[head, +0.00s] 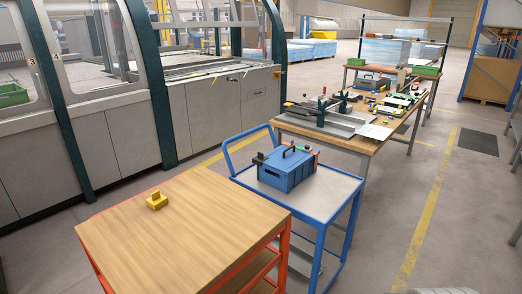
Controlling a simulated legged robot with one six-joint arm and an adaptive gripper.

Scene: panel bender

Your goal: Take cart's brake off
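A blue-framed cart (338,187) with a light grey top stands in the middle, with a looped push handle (228,155) at its left end. A blue toolbox (287,172) with a dark carrying handle sits on its top. The cart's lower shelf shows only in part, and its wheels and any brake cannot be made out. An orange-framed unit with a wooden top (190,235) stands in front of it and hides part of the cart's lower left side. A small yellow block-like object (156,201) rests on that wooden top. My gripper is not in view.
A workbench (358,146) with tools and parts stands just behind the cart. A large grey panel-bending machine (130,135) lines the left. Open floor (400,215) with a yellow line lies right of the cart. A blue rack (492,50) stands far right.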

